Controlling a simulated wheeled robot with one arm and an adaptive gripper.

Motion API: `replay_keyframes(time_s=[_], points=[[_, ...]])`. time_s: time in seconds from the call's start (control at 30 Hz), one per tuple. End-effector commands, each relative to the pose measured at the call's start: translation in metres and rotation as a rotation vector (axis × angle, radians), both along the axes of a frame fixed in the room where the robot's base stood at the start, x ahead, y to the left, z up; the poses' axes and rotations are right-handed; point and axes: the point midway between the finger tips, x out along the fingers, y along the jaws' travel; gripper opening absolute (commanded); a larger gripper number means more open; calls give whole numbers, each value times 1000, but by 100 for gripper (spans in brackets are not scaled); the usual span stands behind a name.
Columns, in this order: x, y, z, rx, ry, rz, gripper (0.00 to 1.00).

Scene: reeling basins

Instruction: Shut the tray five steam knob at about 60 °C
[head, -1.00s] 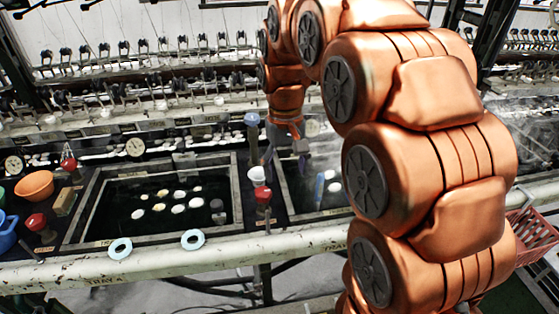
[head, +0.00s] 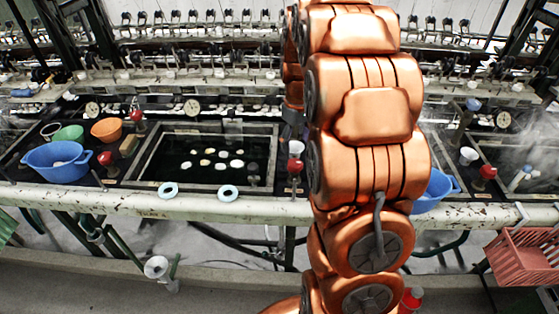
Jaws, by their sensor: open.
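Several red steam knobs stand along the basin fronts. One red knob (head: 105,158) is beside the blue tub, another red knob (head: 136,115) is behind it, one red knob (head: 295,165) is just left of my arm, and one red knob (head: 488,172) is at the right. I cannot read which belongs to tray five. Round dials (head: 192,107) sit on the back panel; another dial (head: 503,119) is at the right. Their readings are too small to tell. My gripper (head: 292,126) shows only as a dark part behind my arm, above the middle knob, apparently empty; its fingertips are mostly hidden.
A dark basin (head: 150,152) holds pale cocoons. A blue tub (head: 45,160), orange bowl (head: 106,130) and green bowl (head: 68,133) stand left. Two pale rings (head: 168,190) lie on the front rail (head: 260,210). Another blue tub (head: 437,190) is partly behind my arm. A red crate (head: 525,257) is right.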

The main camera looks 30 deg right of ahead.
Motion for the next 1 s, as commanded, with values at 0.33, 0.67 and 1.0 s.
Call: replay_keyframes(time_s=[0.33,0.67,1.0], points=[[-1,2,-38,5,8,2,71],[0,2,-72,2,3,4,71],[0,2,-77,1,2,3,71]])
